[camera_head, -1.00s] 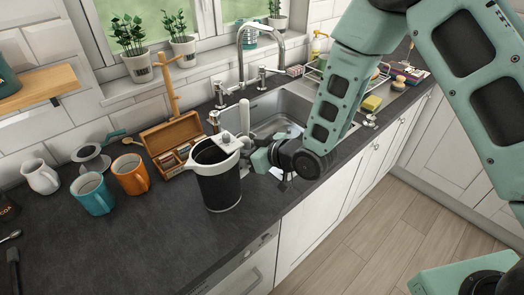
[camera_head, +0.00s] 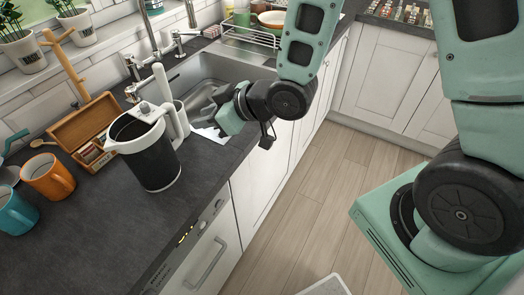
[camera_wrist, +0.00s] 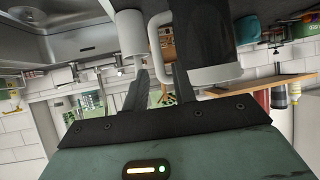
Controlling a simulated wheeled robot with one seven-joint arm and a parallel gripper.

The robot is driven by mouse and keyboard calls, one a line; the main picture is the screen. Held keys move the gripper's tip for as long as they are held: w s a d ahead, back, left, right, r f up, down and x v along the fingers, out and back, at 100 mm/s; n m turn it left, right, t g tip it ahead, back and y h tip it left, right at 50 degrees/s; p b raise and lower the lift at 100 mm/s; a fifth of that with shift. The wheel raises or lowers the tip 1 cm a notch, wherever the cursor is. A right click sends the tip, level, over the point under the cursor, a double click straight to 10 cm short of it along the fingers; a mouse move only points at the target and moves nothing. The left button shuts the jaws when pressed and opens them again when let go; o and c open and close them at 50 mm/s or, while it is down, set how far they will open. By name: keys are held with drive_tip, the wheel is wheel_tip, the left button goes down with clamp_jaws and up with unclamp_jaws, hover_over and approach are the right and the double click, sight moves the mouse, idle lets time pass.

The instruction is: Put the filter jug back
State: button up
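The filter jug (camera_head: 152,160) is a dark cylinder with a white rim, lid and handle. It stands upright on the dark worktop just left of the sink, its handle facing my gripper (camera_head: 215,114). My gripper is to the right of the jug, over the near edge of the sink, apart from the handle. In the wrist view the picture is upside down; the jug (camera_wrist: 204,40) and its white handle (camera_wrist: 155,48) appear beyond the fingers. The two dark fingers (camera_wrist: 160,90) are spread with nothing between them. The fingertips are partly hidden in the head view.
A wooden box (camera_head: 88,130) stands left behind the jug, with an orange mug (camera_head: 48,177) and a blue mug (camera_head: 16,212) farther left. A white holder with a rod stands behind the handle. The sink (camera_head: 200,85) is behind my gripper. Front worktop is clear.

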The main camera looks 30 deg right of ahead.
drive_tip(key=s+d+r+g+h, duration=0.2)
drive_tip(key=s+r+g+h, duration=0.1)
drive_tip(key=s, duration=0.8)
drive_tip(key=s+d+r+m+g+h, duration=0.1)
drive_tip(key=s+d+r+g+h, duration=0.1)
drive_tip(key=s, duration=0.9)
drive_tip(key=r+g+h, duration=0.1)
drive_tip(key=g+h, duration=0.1)
drive_tip(key=g, duration=0.1)
drive_tip(key=shift+h, duration=0.4)
drive_tip(key=shift+d, duration=0.1)
